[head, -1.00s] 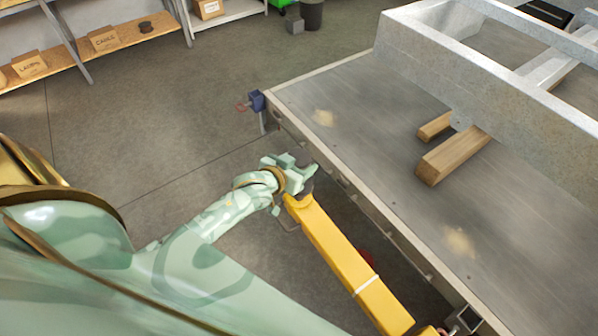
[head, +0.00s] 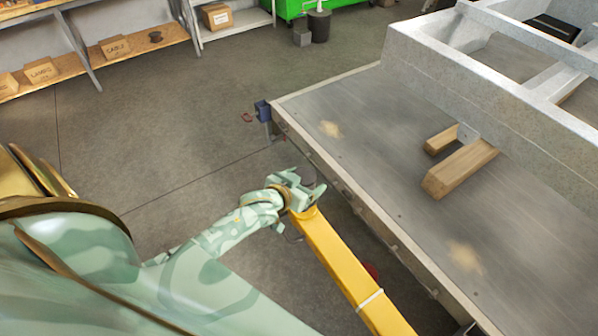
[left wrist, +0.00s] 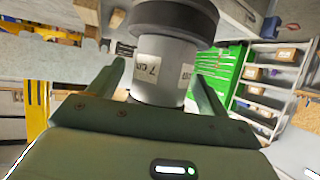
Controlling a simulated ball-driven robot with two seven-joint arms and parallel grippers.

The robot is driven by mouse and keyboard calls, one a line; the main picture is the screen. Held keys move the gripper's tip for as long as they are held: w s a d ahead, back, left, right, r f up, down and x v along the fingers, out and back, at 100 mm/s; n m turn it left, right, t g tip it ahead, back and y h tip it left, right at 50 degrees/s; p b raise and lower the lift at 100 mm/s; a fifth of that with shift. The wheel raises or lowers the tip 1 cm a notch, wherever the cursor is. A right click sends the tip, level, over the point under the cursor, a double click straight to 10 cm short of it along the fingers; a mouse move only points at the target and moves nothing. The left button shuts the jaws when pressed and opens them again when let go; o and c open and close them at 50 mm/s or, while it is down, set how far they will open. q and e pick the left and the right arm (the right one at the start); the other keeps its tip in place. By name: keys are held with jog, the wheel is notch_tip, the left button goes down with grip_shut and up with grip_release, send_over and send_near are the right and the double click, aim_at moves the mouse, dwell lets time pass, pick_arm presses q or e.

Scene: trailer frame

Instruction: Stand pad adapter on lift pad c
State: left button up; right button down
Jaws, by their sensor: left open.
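The pad adapter (left wrist: 170,62) is a pale grey cylinder with a dark round cap and white labels. It stands between the two fingers of my left gripper in the left wrist view, with gaps beside it. My left gripper (head: 309,186) is open around it, at the upper end of a yellow lift arm (head: 345,265). In the head view the adapter is mostly hidden by the gripper. The lift pad at the arm's end is hidden, so I cannot tell whether the adapter touches it. My right gripper is not in view.
A trailer bed (head: 385,165) with a raised metal frame (head: 480,85) and wooden blocks (head: 460,168) lies close right of the gripper. A blue clamp-like part (head: 263,111) sits at its corner. Shelves (head: 130,50) line the back left. Open floor (head: 170,130) lies left.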

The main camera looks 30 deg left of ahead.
pick_arm(q)
jog(key=p+v, duration=0.2)
jog(key=v, duration=1)
jog(key=shift+a, duration=0.1)
jog(key=s+f+g, duration=0.3)
jog(key=s+f, duration=0.2)
jog(key=f, duration=0.5)
jog(key=s+f+g, duration=0.2)
jog(key=s+f, duration=0.2)
jog(key=f, duration=0.7)
jog(key=s+d+f+m+g, duration=0.1)
jog(key=s+f+g, duration=0.1)
jog(key=s+f, duration=0.2)
jog(key=s+d+f+m+g, duration=0.1)
jog(key=s+f, duration=0.4)
jog(key=s, duration=0.6)
jog(key=s+d+f+m+g, duration=0.1)
jog(key=s+d+f+g, duration=0.1)
jog(key=s+f, duration=0.3)
jog(key=s+g, duration=0.1)
jog(key=s, duration=0.2)
jog(key=shift+s+f+g, duration=0.2)
jog(key=shift+s+g, duration=0.05)
jog(key=shift+g, duration=0.05)
jog(key=shift+f, duration=0.1)
notch_tip(320, 180, down, 10)
jog(key=s+b, duration=0.1)
jog(key=b, duration=0.9)
jog(key=shift+f+b, duration=0.25)
jog(key=shift+b, duration=0.05)
